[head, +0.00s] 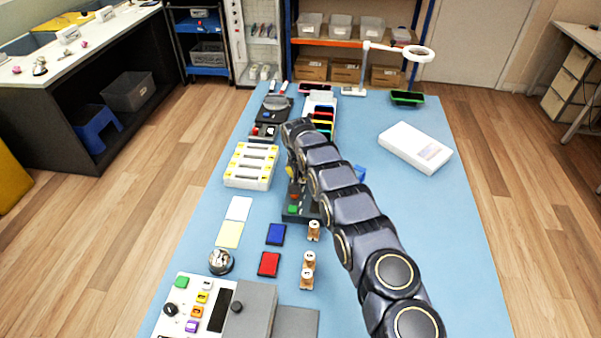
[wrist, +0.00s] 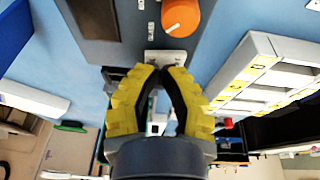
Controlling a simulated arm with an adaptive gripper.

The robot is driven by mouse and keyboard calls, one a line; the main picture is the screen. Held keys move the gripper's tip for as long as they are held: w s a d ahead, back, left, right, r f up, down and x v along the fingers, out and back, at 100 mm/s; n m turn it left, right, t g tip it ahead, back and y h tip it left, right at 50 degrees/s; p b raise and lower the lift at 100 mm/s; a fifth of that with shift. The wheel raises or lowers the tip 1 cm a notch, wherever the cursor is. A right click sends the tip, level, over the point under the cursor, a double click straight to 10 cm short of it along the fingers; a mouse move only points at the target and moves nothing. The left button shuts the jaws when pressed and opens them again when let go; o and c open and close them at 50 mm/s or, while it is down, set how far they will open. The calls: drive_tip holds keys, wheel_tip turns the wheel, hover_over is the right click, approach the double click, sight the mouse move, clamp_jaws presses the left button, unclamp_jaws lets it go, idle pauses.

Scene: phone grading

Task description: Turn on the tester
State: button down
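A dark grey device (head: 296,212), which looks like the tester, stands mid-table with an orange knob and a green button on its top. In the wrist view its grey face (wrist: 110,45), orange knob (wrist: 181,14) and a small light switch plate (wrist: 166,57) show. My gripper (wrist: 161,70) has yellow fingers whose tips come together right by the switch plate. I see nothing held between them, and contact with the plate cannot be told. In the head view my arm hides part of the device and the fingertips.
A white slotted tray (head: 250,166) is left of the device. Blue (head: 276,234) and red (head: 268,264) pads and several wooden pegs (head: 308,261) lie nearer. A panel with coloured buttons (head: 195,306) is at the front left. A white box (head: 415,147) sits right; the right side is mostly clear.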

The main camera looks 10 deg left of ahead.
drive_tip(key=shift+d+f+y, duration=0.3)
drive_tip(key=shift+f+y, duration=0.1)
drive_tip(key=shift+y, duration=0.1)
drive_tip(key=shift+s+a, duration=0.1)
drive_tip(key=shift+a, duration=0.05)
drive_tip(key=shift+a+r, duration=0.1)
drive_tip(key=shift+a, duration=0.8)
drive_tip(key=shift+r, duration=0.5)
drive_tip(key=w+v, duration=0.1)
drive_tip(key=v, duration=1.1)
drive_tip(key=shift+a+r, duration=0.45)
drive_tip(key=shift+r, duration=0.1)
drive_tip(key=shift+s, duration=0.1)
